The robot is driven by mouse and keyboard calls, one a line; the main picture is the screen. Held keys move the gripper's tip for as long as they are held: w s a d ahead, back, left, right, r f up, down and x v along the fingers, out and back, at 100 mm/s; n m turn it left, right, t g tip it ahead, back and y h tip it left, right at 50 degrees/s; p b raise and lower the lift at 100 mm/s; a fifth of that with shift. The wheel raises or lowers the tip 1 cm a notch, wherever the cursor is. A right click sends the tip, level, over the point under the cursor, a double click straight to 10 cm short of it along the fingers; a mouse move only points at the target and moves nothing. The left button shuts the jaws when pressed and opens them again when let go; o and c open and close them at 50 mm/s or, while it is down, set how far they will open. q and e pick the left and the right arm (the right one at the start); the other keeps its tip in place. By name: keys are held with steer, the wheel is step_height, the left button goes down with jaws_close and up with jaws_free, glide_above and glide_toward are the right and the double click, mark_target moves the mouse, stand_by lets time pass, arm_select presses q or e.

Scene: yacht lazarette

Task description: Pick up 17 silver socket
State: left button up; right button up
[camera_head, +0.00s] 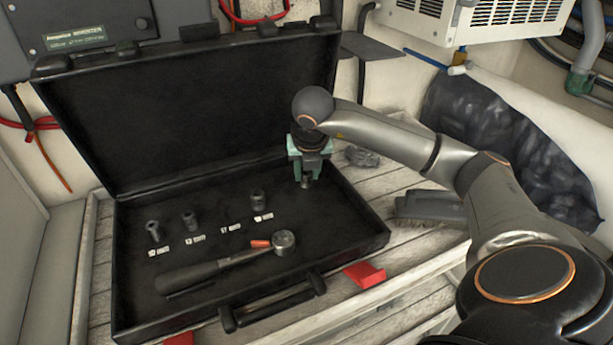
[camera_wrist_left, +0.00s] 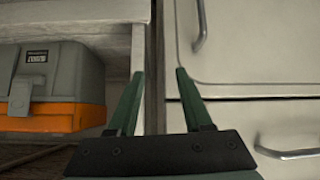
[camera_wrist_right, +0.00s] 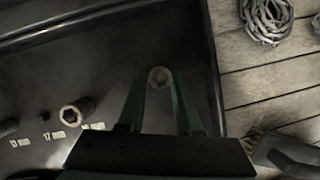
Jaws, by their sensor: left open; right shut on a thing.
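My right gripper (camera_head: 306,176) is shut on a small silver socket (camera_head: 306,182), held above the right part of the open black case (camera_head: 345,238). In the right wrist view the socket (camera_wrist_right: 158,76) sits between the fingertips, its round opening showing. The 17 mm label (camera_head: 231,227) in the case has no socket beside it in the head view. Sockets stand by the 10 label (camera_head: 154,230), the 13 label (camera_head: 190,220) and the last label (camera_head: 257,198). My left gripper (camera_wrist_left: 160,73) is open and empty, away from the case.
A ratchet wrench (camera_head: 225,265) lies in the front of the case. The case lid (camera_head: 190,110) stands open behind. A coil of rope (camera_wrist_right: 268,18) and a brush (camera_head: 428,207) lie on the planks to the right. Drawers (camera_wrist_left: 250,50) and a grey-orange toolbox (camera_wrist_left: 50,90) are near my left gripper.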

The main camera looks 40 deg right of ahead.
jaws_close()
steer(key=shift+r, duration=0.1)
